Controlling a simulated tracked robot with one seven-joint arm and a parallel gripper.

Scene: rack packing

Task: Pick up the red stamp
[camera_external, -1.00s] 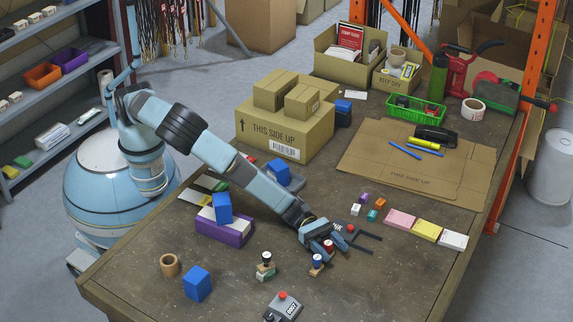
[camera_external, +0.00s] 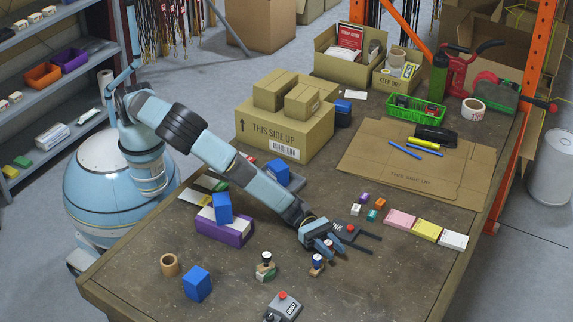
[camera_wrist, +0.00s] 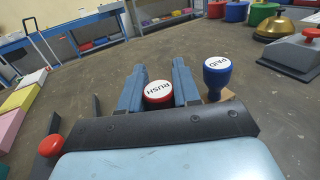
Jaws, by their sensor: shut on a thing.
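The red stamp (camera_wrist: 158,101), with a white top reading RUSH, is between the two fingers of my gripper (camera_wrist: 160,84) in the wrist view. The fingers touch it on both sides, so my gripper is shut on it. In the camera_external view my gripper (camera_external: 329,250) is low over the front middle of the table, and the fingers mostly hide the stamp. I cannot tell if the stamp's base touches the table. A blue stamp (camera_wrist: 217,80) reading PAID stands close to the right finger; it also shows in the camera_external view (camera_external: 317,262).
Another stamp (camera_external: 265,262) with a dark handle stands to the left. Pink, yellow and white pads (camera_external: 426,229) lie farther right. Blue blocks (camera_external: 197,284) stand left.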

